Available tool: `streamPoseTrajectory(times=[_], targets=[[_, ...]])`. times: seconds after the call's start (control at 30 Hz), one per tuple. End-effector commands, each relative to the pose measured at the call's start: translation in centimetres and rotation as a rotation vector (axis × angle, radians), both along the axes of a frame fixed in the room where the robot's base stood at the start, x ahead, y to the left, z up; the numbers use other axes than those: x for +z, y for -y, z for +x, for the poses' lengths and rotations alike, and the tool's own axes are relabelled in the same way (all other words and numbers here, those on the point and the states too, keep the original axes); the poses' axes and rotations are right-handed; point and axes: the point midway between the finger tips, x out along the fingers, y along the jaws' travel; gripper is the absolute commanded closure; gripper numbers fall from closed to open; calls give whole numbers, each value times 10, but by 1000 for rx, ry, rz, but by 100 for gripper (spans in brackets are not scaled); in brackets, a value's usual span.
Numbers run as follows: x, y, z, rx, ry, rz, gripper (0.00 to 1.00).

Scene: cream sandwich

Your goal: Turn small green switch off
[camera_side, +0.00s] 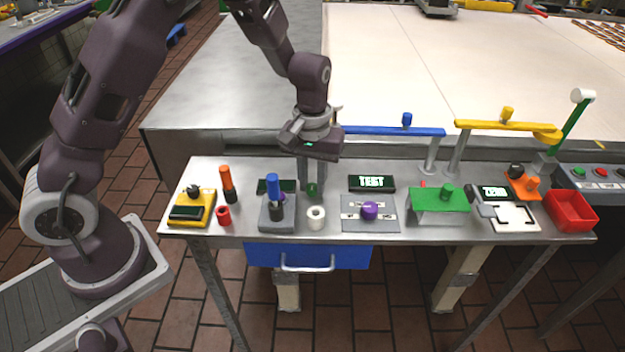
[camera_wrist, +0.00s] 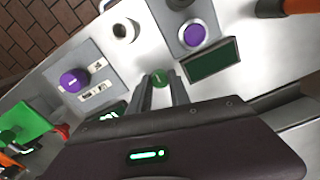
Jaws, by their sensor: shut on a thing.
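The small green switch (camera_side: 312,189) is a round green knob on the metal table, between two small dark displays in the side view. My gripper (camera_side: 312,180) points down over it with its fingers on either side of the knob. In the wrist view the green switch (camera_wrist: 160,77) shows between the tips of my gripper (camera_wrist: 162,80), which is shut on it. The switch's base and its on or off setting cannot be made out.
A blue bar (camera_side: 390,131) runs behind.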

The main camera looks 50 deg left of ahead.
Motion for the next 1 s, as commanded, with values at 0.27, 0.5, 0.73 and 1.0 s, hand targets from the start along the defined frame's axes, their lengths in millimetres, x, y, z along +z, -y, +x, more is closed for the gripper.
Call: streamPoseTrajectory(times=[0.27,0.5,0.73,1.0], targets=[[1,0,1,72,3,-1,100],[1,0,1,86,4,0,100],[1,0,1,85,4,0,100],[0,0,1,84,1,0,55]])
